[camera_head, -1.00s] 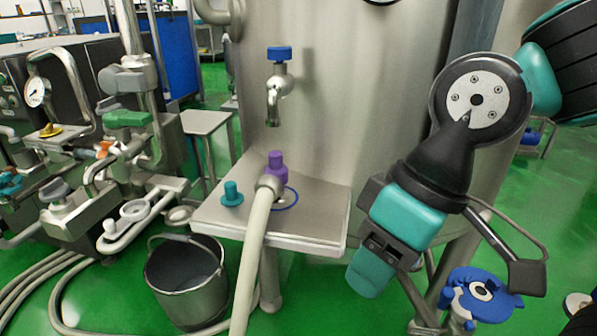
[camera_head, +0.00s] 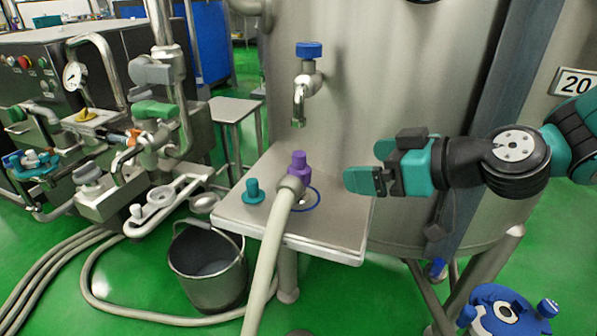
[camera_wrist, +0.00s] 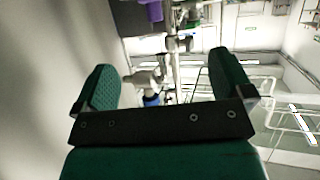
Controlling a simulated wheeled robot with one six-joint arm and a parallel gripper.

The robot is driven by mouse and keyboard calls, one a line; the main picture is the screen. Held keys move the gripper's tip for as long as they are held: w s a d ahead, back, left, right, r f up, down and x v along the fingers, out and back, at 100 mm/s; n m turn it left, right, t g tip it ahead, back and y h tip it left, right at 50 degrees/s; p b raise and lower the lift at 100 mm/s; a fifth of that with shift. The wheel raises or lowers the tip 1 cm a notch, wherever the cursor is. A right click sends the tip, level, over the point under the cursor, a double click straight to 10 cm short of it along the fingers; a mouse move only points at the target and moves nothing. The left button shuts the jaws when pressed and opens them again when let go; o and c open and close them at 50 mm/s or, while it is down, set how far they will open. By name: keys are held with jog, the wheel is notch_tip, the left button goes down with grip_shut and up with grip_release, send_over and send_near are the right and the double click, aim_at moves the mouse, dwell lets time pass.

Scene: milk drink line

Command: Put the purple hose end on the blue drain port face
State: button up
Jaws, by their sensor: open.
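The purple hose end (camera_head: 299,166) stands upright on the steel shelf, with the cream hose (camera_head: 268,255) running from its base down over the front edge. The blue ring of the drain port face (camera_head: 318,200) lies flat on the shelf at its foot. The hose end is at the ring's back left in the picture; whether it touches the ring is unclear. My gripper (camera_head: 364,169) is open and empty, to the right of the hose end, fingers pointing left towards it. In the wrist view, a purple piece (camera_wrist: 153,10) shows at the top edge, outside the fingers.
A teal fitting (camera_head: 254,191) stands left on the shelf (camera_head: 330,240). A blue-topped tap (camera_head: 309,52) hangs above from the steel tank. A bucket (camera_head: 208,268) stands on the floor, left.

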aim_at(301, 163)
jog(key=p+x, duration=0.4)
jog(key=x, duration=0.7)
jog(key=shift+s+f+p, duration=0.15)
jog(key=shift+p, duration=0.2)
jog(key=shift+p+x, duration=0.8)
jog(key=shift+x, duration=1.9)
jog(key=shift+d+r, duration=0.1)
jog(key=shift+r, duration=0.1)
jog(key=c, duration=1.4)
